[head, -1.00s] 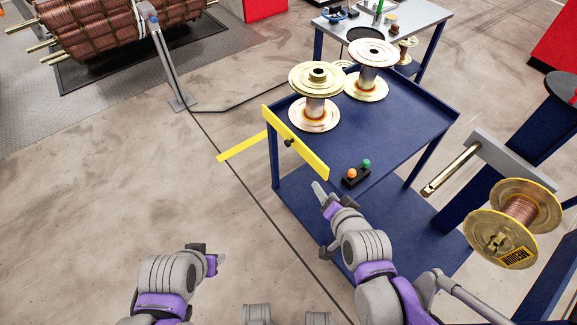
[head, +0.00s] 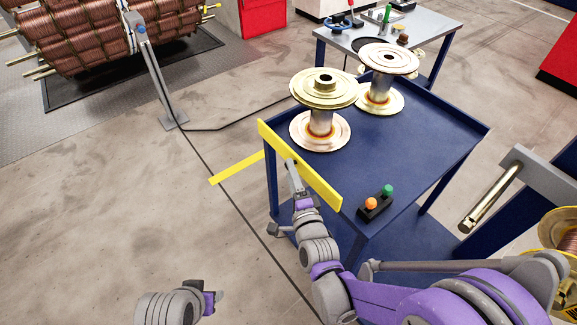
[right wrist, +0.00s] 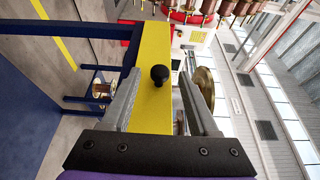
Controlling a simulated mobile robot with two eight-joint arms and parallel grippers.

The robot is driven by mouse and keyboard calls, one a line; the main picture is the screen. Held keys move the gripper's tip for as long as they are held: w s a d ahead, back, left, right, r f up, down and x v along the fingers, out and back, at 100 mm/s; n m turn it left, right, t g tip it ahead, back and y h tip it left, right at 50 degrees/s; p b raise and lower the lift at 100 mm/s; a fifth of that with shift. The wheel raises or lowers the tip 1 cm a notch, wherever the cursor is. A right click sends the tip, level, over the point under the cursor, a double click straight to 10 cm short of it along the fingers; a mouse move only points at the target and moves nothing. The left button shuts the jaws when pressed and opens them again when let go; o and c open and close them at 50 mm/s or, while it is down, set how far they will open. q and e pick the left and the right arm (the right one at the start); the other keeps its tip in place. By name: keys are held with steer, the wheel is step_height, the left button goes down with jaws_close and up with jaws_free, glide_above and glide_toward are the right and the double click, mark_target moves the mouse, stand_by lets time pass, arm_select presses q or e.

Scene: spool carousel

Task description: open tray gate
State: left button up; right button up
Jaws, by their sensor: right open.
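The yellow tray gate (head: 318,182) stands along the left edge of the blue cart's top tray (head: 400,150). It is a flat bar with a black knob on its outer face. My right gripper (head: 293,176) is at the middle of the gate, close to the knob. In the right wrist view the black knob (right wrist: 159,75) lies ahead between the two open fingers of the right gripper (right wrist: 160,88), with the yellow gate (right wrist: 153,50) behind it. I cannot tell whether the fingers touch the gate. My left gripper (head: 211,300) is low, away from the cart, and its fingers are unclear.
Two metal spools stand on the tray, one near (head: 320,110) and one farther back (head: 383,78). A small box with orange and green buttons (head: 376,205) sits at the tray's front corner. A yellow strip (head: 236,167) sticks out left of the gate. Open floor lies left.

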steer(key=shift+x, duration=1.7)
steer(key=shift+c, duration=0.2)
jaws_close()
